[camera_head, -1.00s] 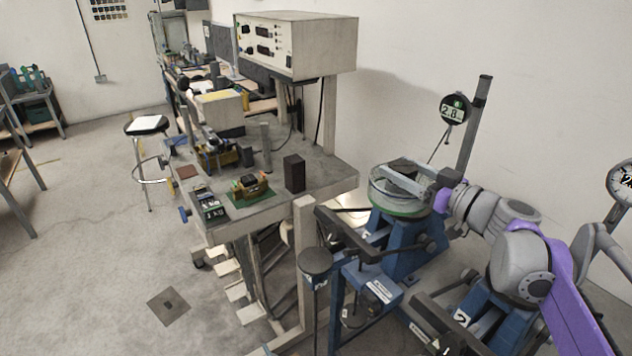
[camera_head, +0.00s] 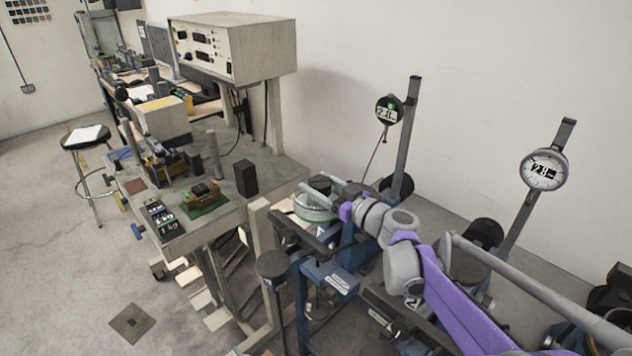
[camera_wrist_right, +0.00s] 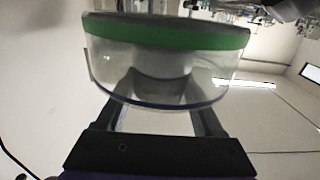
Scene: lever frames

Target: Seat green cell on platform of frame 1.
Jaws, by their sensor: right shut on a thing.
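The green cell (camera_head: 316,211), a clear round vessel with a green band, is at the top of a blue lever frame (camera_head: 328,275) beside the bench. My right gripper (camera_head: 326,192) is shut on the cell. In the right wrist view, the cell's green band (camera_wrist_right: 165,36) and clear wall fill the upper middle, and the two dark fingers (camera_wrist_right: 165,115) reach toward its grey centre. The cell hides the platform below it, and I cannot tell whether they touch. My left gripper is not in view.
A dark lever beam (camera_head: 300,232) passes in front. The bench holds a dark block (camera_head: 246,178) and a green tray (camera_head: 208,208).

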